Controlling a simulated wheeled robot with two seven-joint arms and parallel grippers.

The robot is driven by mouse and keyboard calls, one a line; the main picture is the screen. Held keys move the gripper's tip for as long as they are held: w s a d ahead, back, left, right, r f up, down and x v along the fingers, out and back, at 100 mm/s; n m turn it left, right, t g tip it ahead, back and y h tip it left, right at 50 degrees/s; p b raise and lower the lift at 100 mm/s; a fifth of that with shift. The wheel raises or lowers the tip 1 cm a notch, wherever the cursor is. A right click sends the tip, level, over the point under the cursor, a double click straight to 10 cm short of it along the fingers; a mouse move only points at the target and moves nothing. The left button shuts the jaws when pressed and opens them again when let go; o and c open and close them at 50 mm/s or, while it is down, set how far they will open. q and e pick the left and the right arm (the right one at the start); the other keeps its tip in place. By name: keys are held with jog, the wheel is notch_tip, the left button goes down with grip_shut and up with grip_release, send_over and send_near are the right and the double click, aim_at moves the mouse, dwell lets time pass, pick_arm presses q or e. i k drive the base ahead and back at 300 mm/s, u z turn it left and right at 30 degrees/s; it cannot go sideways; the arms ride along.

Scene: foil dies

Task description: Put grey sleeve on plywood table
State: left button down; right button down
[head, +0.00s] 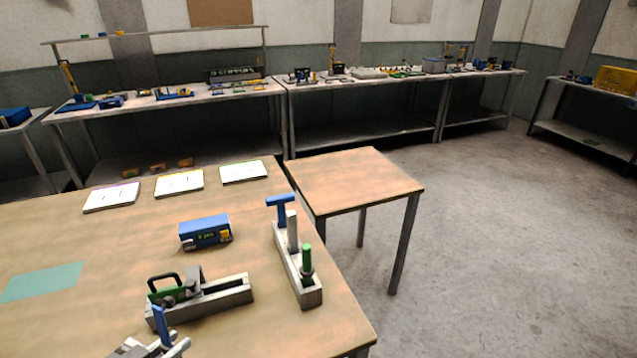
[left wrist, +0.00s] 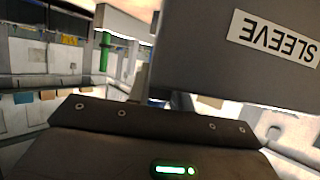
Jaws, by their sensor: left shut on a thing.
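The grey sleeve (left wrist: 215,65) is a large grey block close to the camera at the upper right of the left wrist view. Its white label reads SLEEVE, upside down. My left gripper (left wrist: 170,103) is shut on it; its dark body fills the bottom of that view. In the head view, what looks like my left gripper (head: 160,340) shows at the bottom edge, partly cut off. I cannot clearly make out the sleeve there. The plywood table (head: 355,175) is the small bare-topped table right of the large work table. My right gripper is not in view.
The work table (head: 90,235) carries a slotted grey fixture (head: 225,293) with a black handle, a long grey rack (head: 311,297) with blue and green handles, a blue box (head: 204,230) and three white cards. Benches line the back wall. Floor right of the plywood table is clear.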

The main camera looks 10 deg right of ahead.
aim_at(344, 174)
jog(key=z, duration=0.7)
jog(key=k, duration=0.95)
jog(key=z, duration=0.9)
jog(key=i, duration=1.2)
jog(key=z, duration=0.25)
jog(key=i, duration=2.1)
jog(key=u, duration=0.8)
jog(key=i, duration=1.8)
jog(key=u, duration=1.35)
jog(key=i, duration=0.65)
jog(key=u, duration=0.25)
